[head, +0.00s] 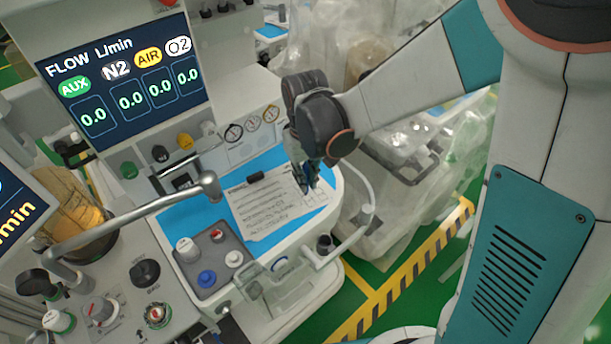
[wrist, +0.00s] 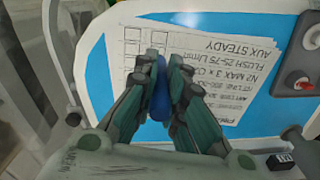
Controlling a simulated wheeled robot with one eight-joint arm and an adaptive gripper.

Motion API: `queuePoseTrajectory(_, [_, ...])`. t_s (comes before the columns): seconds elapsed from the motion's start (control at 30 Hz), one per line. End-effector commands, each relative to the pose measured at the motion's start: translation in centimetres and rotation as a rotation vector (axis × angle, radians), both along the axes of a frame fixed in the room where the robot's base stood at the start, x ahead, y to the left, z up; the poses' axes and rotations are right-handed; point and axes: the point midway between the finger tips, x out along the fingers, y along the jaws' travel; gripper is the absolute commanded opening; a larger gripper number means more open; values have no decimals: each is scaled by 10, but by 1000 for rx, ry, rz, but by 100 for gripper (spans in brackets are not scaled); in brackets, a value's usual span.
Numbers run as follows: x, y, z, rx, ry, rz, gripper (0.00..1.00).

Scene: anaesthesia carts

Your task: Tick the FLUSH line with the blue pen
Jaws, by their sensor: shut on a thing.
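My gripper (wrist: 161,58) is shut on the blue pen (wrist: 159,98), whose blue body shows between the fingers in the wrist view. The pen's tip is at or just over the checklist sheet (wrist: 185,24), beside the box columns; I cannot tell whether it touches. The sheet appears upside down there, with the FLUSH line (wrist: 228,61) to the right of the fingertips, below AUX STEADY. The fingers hide part of the boxes, and no pen mark can be made out. In the head view my gripper (head: 309,178) is over the right part of the sheet (head: 262,212).
The sheet lies on a blue work surface (head: 195,219) with a black clip (head: 255,176) at its top edge. A grey block with knobs (head: 213,265) stands to the left. A metal arm (head: 140,214) crosses nearby; a rail (head: 352,238) bounds the right side.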

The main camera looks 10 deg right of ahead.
Motion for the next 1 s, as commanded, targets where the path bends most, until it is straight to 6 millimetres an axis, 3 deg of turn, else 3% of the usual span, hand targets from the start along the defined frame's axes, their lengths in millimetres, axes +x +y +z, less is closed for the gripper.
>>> queuePoseTrajectory(1.0, [0, 0, -9, 0, 0, 0, 0])
